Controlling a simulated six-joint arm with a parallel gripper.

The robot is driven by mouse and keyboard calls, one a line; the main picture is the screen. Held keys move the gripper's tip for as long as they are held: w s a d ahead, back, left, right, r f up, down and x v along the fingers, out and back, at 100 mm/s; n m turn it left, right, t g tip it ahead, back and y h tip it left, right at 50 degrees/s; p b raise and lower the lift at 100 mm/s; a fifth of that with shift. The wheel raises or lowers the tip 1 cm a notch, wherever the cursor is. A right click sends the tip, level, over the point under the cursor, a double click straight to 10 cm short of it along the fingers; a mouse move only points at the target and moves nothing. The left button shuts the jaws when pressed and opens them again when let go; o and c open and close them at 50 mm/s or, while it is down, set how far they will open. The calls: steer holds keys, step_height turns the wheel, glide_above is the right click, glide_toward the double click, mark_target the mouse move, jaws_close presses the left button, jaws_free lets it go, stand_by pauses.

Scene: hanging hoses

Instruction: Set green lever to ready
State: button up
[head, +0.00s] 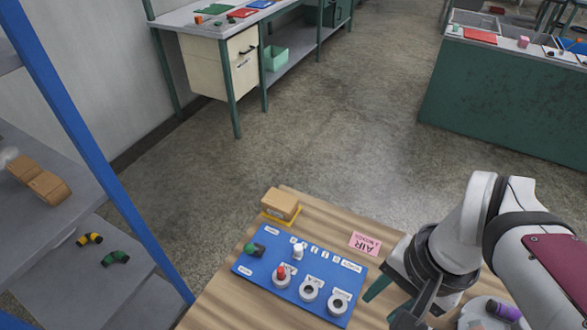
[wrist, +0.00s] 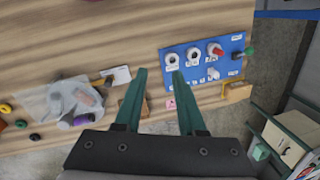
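The blue panel (head: 262,270) lies on the wooden table in the head view. The green lever (head: 253,247) is at the panel's far left corner, with its green knob leaning left off a dark base. In the wrist view the green lever (wrist: 248,52) shows at the panel's right edge. Its label is too small to read. A red knob (head: 281,271), a white lever (head: 297,251) and grey round sockets (head: 309,289) are also on the panel. My gripper (wrist: 159,74) is open and empty, its green fingers apart, to the side of the panel away from the green lever.
A cardboard box (head: 281,203) stands at the table's far edge beyond the panel. A pink AIR card (head: 364,243) lies beside the panel. A purple bottle (head: 504,311) lies at right. A shelf's blue upright (head: 95,160) rises left of the table.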

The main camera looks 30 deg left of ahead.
steer(key=shift+o, duration=1.1)
steer(key=w+a+n, duration=0.2)
steer(key=w+a, duration=0.3)
steer(key=a, duration=0.3)
steer(key=shift+w+a+f, duration=0.15)
steer(key=shift+w+a, duration=0.1)
steer(key=shift+a, duration=0.05)
steer(key=shift+o, duration=0.4)
steer(key=w+a+f+n, duration=0.1)
steer(key=w+a, duration=0.1)
steer(key=a, duration=0.5)
steer(key=shift+a+f+n, duration=0.15)
steer(key=shift+f+n, duration=0.05)
steer(key=shift+n, duration=0.1)
steer(key=n, duration=0.2)
glide_above(249, 246)
steer(key=d, duration=0.3)
step_height(249, 246, down, 4)
steer(key=a+f, duration=0.1)
steer(key=f, duration=0.3)
steer(key=a+f, duration=0.1)
steer(key=f, duration=0.4)
steer(key=a+f, duration=0.1)
steer(key=f, duration=0.3)
steer(key=shift+f, duration=0.2)
steer(key=shift+a+f, duration=0.1)
steer(key=shift+f, duration=0.55)
jaws_close()
